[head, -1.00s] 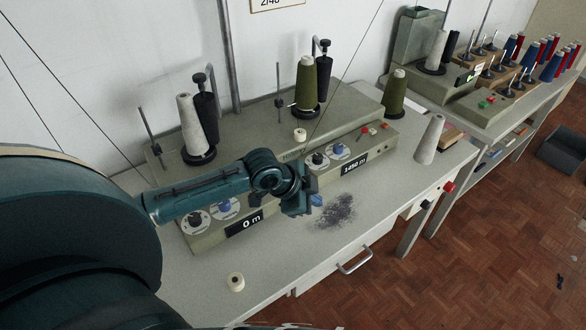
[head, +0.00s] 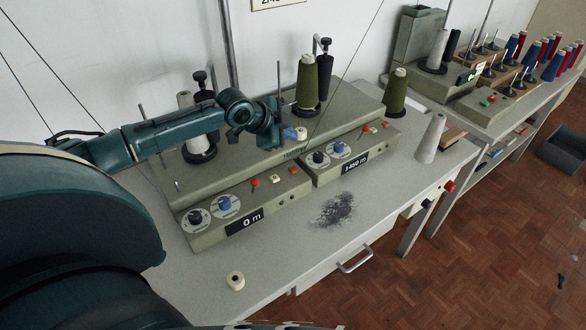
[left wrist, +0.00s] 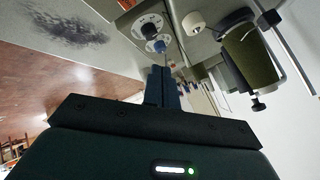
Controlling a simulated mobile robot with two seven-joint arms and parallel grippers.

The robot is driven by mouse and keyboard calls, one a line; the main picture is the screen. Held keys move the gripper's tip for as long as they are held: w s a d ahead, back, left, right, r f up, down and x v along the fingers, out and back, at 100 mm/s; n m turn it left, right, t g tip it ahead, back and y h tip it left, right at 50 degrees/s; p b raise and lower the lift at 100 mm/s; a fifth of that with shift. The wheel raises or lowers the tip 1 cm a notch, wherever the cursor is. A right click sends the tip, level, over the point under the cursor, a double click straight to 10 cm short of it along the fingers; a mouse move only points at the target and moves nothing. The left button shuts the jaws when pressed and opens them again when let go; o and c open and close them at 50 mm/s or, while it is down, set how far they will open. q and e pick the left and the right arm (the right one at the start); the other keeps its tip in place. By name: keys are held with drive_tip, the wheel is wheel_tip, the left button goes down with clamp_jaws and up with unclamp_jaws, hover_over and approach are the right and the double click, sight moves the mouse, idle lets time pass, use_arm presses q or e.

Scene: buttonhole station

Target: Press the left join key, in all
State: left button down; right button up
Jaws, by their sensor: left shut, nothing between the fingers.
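The left control panel, reading 0 m (head: 245,222), is on the near face of the grey-green winder (head: 215,178). Which of these is the join key I cannot tell. My left gripper (head: 288,134) is shut and empty, up over the back of the winder, apart from the left panel. Its closed blue fingers (left wrist: 161,86) show in the left wrist view. My right gripper is not in view.
The right panel, reading 1450 m (head: 354,166), sits beside it. The front table strip is otherwise clear.

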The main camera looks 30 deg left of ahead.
use_arm(q)
drive_tip(key=b, duration=0.6)
hover_over(293, 169)
drive_tip(key=f, duration=0.4)
drive_tip(key=s+f, duration=0.1)
drive_tip(key=f, duration=0.1)
drive_tip(key=shift+a, duration=0.3)
drive_tip(key=shift+f+b, duration=0.4)
drive_tip(key=shift+b, duration=0.2)
drive_tip(key=shift+f, duration=0.95)
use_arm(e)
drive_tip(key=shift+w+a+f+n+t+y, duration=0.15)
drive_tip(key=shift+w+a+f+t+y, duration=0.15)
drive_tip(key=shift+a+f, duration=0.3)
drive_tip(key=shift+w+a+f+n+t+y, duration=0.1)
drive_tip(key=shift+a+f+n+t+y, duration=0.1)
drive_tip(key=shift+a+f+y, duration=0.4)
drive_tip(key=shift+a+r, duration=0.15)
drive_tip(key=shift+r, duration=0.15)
use_arm(q)
drive_tip(key=shift+f, duration=0.35)
drive_tip(key=shift+f, duration=0.6)
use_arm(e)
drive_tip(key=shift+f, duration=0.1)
use_arm(q)
drive_tip(key=shift+r+p, duration=0.85)
drive_tip(key=shift+r, duration=0.1)
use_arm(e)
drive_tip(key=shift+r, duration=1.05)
